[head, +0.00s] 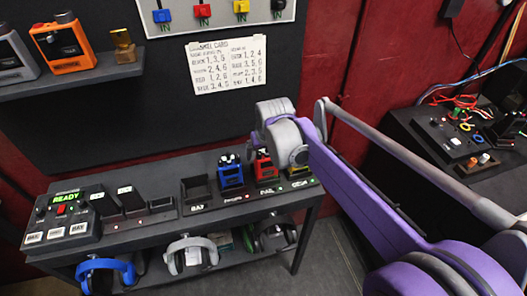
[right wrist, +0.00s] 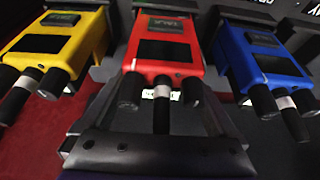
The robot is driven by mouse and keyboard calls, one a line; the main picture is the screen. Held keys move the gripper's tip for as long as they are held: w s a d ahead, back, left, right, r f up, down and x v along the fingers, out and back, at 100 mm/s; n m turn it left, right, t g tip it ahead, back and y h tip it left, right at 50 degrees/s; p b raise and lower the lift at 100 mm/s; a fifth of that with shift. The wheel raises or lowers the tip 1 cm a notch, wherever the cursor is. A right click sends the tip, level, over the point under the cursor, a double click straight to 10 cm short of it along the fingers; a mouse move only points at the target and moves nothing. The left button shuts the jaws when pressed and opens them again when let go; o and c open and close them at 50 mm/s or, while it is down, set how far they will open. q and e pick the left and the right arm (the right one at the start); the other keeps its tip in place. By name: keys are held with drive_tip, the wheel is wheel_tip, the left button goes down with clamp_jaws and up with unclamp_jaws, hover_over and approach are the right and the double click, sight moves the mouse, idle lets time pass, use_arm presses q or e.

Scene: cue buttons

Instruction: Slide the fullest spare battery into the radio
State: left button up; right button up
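Several radios stand in docks on the bench in the head view: a blue radio (head: 230,174), a red radio (head: 264,168) and a partly covered yellow one. The right wrist view shows the yellow radio (right wrist: 58,45), red radio (right wrist: 162,50) and blue radio (right wrist: 262,55) close up. My right gripper (right wrist: 155,108) is open, its fingers spread apart near the red radio's knobs and antenna; contact is unclear. In the head view its fingers are hidden behind my purple arm. Dark blocks with small pale displays (head: 125,190) stand beside an empty-looking holder marked BAT (head: 196,190). No charge level is legible.
A control box reading READY (head: 62,215) sits at the bench's left end. Headphones (head: 190,254) hang below the bench top. A shelf (head: 75,80) holds grey and orange radios. A channel card (head: 230,66) is on the wall. A side desk (head: 440,135) carries cables.

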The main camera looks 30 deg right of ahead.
drive_tip(key=v, duration=1.1)
drive_tip(key=shift+f+p, duration=0.1)
drive_tip(key=shift+p, duration=0.25)
drive_tip(key=s+a+f+n, duration=0.1)
drive_tip(key=s+a+f, duration=0.3)
drive_tip(key=s+f, duration=0.4)
drive_tip(key=s+a+f+n+t+y, duration=0.1)
drive_tip(key=s+a+f, duration=0.4)
drive_tip(key=s+f, duration=0.3)
drive_tip(key=shift+s+a+f+n, duration=0.2)
drive_tip(key=shift+s+f+n, duration=0.15)
drive_tip(key=shift+s, duration=0.2)
drive_tip(key=shift+r, duration=0.1)
drive_tip(key=shift+c, duration=0.2)
